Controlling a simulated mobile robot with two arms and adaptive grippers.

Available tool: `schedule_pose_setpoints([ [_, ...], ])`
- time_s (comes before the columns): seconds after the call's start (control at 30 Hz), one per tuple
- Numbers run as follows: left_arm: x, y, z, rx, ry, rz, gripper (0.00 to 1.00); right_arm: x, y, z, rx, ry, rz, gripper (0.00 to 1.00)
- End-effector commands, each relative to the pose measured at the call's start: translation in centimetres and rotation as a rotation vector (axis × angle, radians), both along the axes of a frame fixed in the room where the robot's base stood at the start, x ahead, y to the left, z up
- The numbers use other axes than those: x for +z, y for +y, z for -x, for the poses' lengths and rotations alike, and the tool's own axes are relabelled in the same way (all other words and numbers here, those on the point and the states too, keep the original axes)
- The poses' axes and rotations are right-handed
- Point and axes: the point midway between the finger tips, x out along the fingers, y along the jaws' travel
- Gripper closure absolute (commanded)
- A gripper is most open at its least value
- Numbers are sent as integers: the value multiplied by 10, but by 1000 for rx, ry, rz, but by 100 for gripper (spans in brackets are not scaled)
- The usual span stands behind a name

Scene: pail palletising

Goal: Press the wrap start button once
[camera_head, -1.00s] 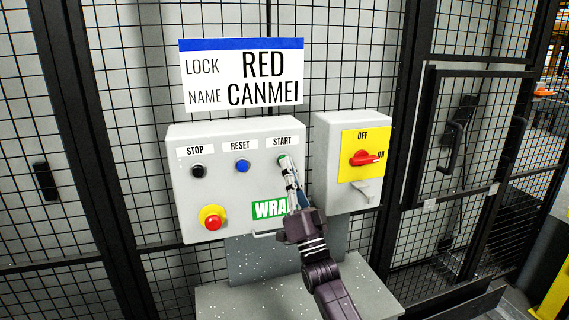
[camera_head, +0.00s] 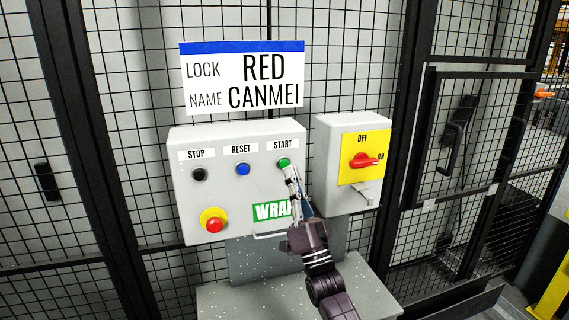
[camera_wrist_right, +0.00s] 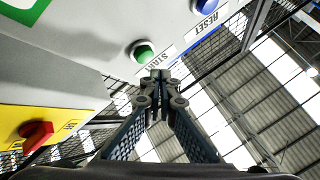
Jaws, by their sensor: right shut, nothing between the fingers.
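The green START button (camera_head: 284,162) sits at the upper right of the grey WRAP control box (camera_head: 225,185). It also shows in the right wrist view (camera_wrist_right: 143,51), uncovered, close ahead of the fingertips. My right gripper (camera_head: 291,175) is shut and empty, its fingertips just below the button in the head view. In the wrist view its closed fingertips (camera_wrist_right: 160,77) lie beside the START label, and they look apart from the button. My left gripper is not in view.
The box also carries a black STOP button (camera_head: 199,174), a blue RESET button (camera_head: 242,169) and a red emergency stop (camera_head: 214,225). A red rotary switch (camera_head: 364,160) is on the box to the right. A LOCK sign (camera_head: 242,78) hangs above on the mesh fence.

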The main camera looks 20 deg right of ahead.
Motion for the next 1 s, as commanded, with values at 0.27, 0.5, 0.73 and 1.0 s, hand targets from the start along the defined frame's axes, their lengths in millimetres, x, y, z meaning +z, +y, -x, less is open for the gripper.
schedule_pose_setpoints([
  [0.27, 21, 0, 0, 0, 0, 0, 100, 3, -1, 29, 0, 2, 1, 100],
  [0.5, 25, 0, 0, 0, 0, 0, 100, 1, -1, 39, 0, 1, 1, 100],
  [0.73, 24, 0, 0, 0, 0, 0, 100, 1, -1, 39, 0, 0, 0, 100],
  [1.0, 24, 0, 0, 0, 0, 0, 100, 1, -1, 39, 0, 0, 0, 100],
])
